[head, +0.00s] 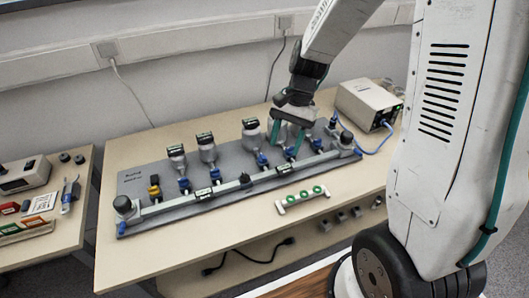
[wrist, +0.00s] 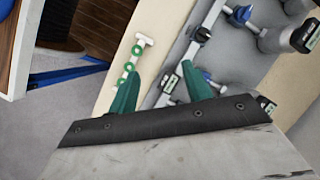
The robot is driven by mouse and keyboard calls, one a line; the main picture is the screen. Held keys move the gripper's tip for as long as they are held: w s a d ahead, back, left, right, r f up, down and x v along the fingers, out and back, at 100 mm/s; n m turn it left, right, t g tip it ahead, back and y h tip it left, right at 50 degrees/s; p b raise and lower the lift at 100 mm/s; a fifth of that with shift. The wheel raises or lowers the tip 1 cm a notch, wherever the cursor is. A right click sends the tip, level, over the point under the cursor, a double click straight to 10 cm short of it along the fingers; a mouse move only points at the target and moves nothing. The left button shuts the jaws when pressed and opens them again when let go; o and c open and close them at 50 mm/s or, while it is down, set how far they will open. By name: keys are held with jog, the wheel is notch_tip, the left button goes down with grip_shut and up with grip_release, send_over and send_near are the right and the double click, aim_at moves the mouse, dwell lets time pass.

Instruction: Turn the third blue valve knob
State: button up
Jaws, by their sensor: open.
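A grey board (head: 133,183) on the table carries a pipe rail with several blue valve knobs below gauge-topped canisters. The third blue knob from the left (head: 262,160) sits just left of my gripper (head: 286,147). My gripper is open, its green fingers pointing down over the right half of the board, with no object visible between them. In the wrist view, my gripper (wrist: 160,72) has its fingers spread beside the rail, and one blue knob (wrist: 240,14) shows at the top right. Another blue part is partly hidden behind the right finger. I cannot tell contact with any knob.
A white bracket with green rings (head: 302,196) lies in front of the board; it also shows in the wrist view (wrist: 130,66). A beige box (head: 368,103) with a blue cable stands at the back right. A yellow valve (head: 155,191) is at the left.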

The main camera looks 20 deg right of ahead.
jog(key=w+f+m, duration=0.4)
jog(key=w+f, duration=0.1)
jog(key=m+t, duration=0.2)
jog(key=m, duration=0.2)
send_near(263, 155)
jog(key=f, duration=0.1)
jog(key=x, duration=0.8)
jog(key=shift+a+r, duration=0.1)
jog(key=shift+a, duration=0.05)
jog(key=c, duration=1)
